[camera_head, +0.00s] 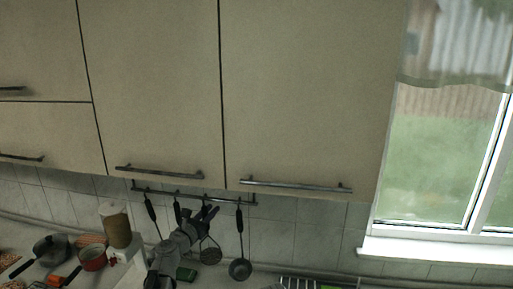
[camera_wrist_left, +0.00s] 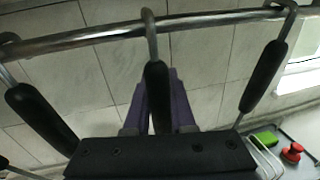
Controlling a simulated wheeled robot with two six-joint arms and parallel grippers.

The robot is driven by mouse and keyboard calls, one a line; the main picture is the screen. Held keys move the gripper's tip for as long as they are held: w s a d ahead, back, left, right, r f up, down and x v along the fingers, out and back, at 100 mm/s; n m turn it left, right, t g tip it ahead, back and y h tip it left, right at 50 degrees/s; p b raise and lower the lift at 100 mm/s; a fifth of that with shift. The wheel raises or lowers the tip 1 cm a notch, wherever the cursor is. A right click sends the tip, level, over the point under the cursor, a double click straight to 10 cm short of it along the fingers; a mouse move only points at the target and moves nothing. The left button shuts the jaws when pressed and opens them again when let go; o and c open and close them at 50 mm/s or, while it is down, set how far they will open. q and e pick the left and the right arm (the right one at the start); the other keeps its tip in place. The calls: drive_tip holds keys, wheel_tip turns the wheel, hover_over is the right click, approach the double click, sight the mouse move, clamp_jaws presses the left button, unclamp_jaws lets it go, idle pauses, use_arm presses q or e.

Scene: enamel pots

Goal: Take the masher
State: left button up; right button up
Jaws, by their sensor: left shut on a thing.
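The masher hangs by its hook from the rail; its dark flat head (camera_head: 210,256) shows below my left gripper (camera_head: 207,213) in the head view. In the left wrist view, its black handle (camera_wrist_left: 156,80) stands between the purple fingers of my left gripper (camera_wrist_left: 160,112), which is shut on it. The hook at its top is still around the rail (camera_wrist_left: 200,20). My gripper covers the handle's lower part in the wrist view. My right gripper is not in view.
Other black-handled utensils hang close on both sides, including a ladle (camera_head: 240,268) on the right. Cabinets (camera_head: 300,90) overhang the rail (camera_head: 190,195). A red pot (camera_head: 93,259), a dark pan (camera_head: 50,246) and a jar (camera_head: 117,228) stand at the left.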

use_arm(q)
drive_tip(key=shift+r, duration=0.15)
clamp_jaws()
drive_tip(key=shift+r+p, duration=1.45)
drive_tip(key=shift+p, duration=0.1)
drive_tip(key=shift+s, duration=0.1)
